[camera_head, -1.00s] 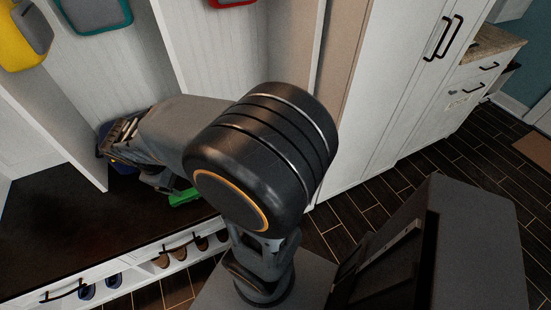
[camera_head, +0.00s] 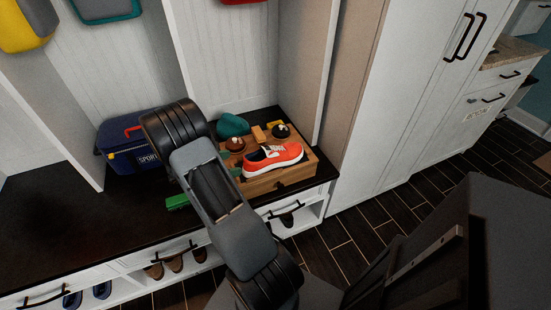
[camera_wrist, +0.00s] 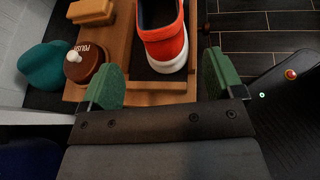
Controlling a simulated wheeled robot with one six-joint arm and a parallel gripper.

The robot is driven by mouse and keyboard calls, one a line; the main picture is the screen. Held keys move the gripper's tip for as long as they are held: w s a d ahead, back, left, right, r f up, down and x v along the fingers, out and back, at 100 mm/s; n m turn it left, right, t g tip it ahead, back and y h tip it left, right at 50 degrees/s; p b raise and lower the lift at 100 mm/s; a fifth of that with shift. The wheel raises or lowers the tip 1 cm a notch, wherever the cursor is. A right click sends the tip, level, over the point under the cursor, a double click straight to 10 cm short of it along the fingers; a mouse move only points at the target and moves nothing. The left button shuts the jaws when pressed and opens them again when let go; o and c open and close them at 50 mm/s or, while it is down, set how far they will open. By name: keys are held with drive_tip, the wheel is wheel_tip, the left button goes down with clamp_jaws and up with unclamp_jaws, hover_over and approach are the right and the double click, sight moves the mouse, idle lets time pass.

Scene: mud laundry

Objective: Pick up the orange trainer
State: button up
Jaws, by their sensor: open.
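The orange trainer (camera_head: 273,158), with white laces and sole, rests on a wooden shoe-care box (camera_head: 262,188) on the dark bench. In the wrist view the orange trainer (camera_wrist: 166,45) shows its heel towards me, just beyond and between my fingers. My gripper (camera_wrist: 163,75) is open, with green pads apart on either side and nothing held. The trainer's toe is cut off at the top of that view. In the head view my arm mostly hides the gripper.
A brown polish pot (camera_wrist: 86,64), a tan block (camera_wrist: 91,11) and a teal item (camera_wrist: 45,66) lie left of the trainer. A blue bin (camera_head: 128,155) and a green object (camera_head: 177,201) are on the bench. A white partition (camera_head: 325,70) stands right of the box.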

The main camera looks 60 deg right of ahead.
sight(245, 162)
drive_tip(key=x, duration=0.3)
drive_tip(key=shift+d+f, duration=0.1)
drive_tip(key=shift+f, duration=0.05)
drive_tip(key=shift+r+b+x, duration=0.15)
drive_tip(key=shift+b+x, duration=0.05)
drive_tip(key=shift+x, duration=1.25)
drive_tip(key=shift+r+b+x, duration=0.15)
drive_tip(key=shift+b+x, duration=0.05)
drive_tip(key=shift+x, duration=1.2)
drive_tip(key=shift+d, duration=0.15)
drive_tip(key=shift+c, duration=0.2)
drive_tip(key=c, duration=0.9)
drive_tip(key=shift+c, duration=0.4)
drive_tip(key=shift+r, duration=0.15)
